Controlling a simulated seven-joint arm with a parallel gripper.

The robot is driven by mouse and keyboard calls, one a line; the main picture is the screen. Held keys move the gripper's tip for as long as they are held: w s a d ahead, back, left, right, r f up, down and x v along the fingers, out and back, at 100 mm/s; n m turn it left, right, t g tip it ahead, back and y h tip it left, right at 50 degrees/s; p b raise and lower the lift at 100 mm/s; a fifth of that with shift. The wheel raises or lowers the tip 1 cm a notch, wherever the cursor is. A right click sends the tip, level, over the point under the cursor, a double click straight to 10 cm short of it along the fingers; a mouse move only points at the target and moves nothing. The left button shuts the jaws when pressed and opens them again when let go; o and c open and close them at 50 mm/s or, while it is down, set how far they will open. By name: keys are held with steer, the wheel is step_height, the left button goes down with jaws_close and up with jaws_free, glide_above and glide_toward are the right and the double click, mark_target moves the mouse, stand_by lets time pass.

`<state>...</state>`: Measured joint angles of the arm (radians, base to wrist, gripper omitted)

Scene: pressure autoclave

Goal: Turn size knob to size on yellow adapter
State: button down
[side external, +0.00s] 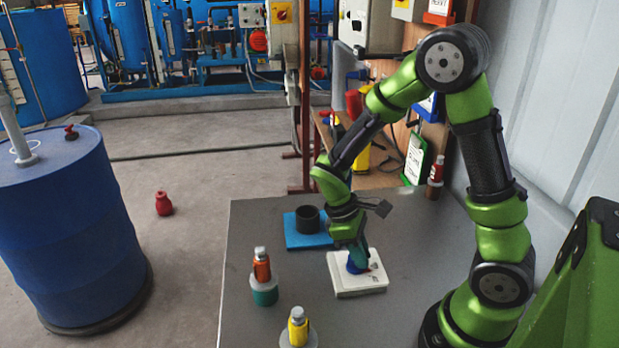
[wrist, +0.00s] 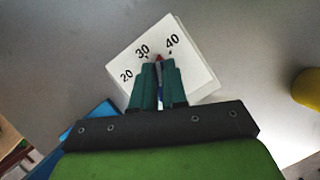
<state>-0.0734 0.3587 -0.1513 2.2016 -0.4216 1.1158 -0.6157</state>
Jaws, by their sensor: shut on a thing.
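The white size plate (side external: 358,284) lies on the grey table, and the wrist view shows its printed marks 20, 30 and 40 (wrist: 172,40). The blue size knob (side external: 356,266) stands on it. My gripper (side external: 359,253) points down over the plate, and its teal fingers (wrist: 160,68) are shut on the knob. The knob's red pointer tip (wrist: 158,58) shows between the fingertips, roughly between the 30 and 40 marks. Most of the knob is hidden by the fingers. The yellow adapter (side external: 298,331) stands at the table's front; no size is readable on it.
An orange-topped piece (side external: 262,265) stands on a teal base left of the plate. A blue block with a black ring (side external: 307,219) lies behind. Shelves and bottles are at the back, with a wall to the right.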

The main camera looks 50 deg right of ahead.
steer(key=shift+a+m+y, duration=0.2)
steer(key=shift+m+y, duration=0.7)
steer(key=shift+m, duration=1.4)
steer(key=c, duration=1.2)
jaws_free()
steer(key=shift+o, duration=0.2)
steer(key=v, duration=1.7)
steer(key=shift+d+f, duration=0.1)
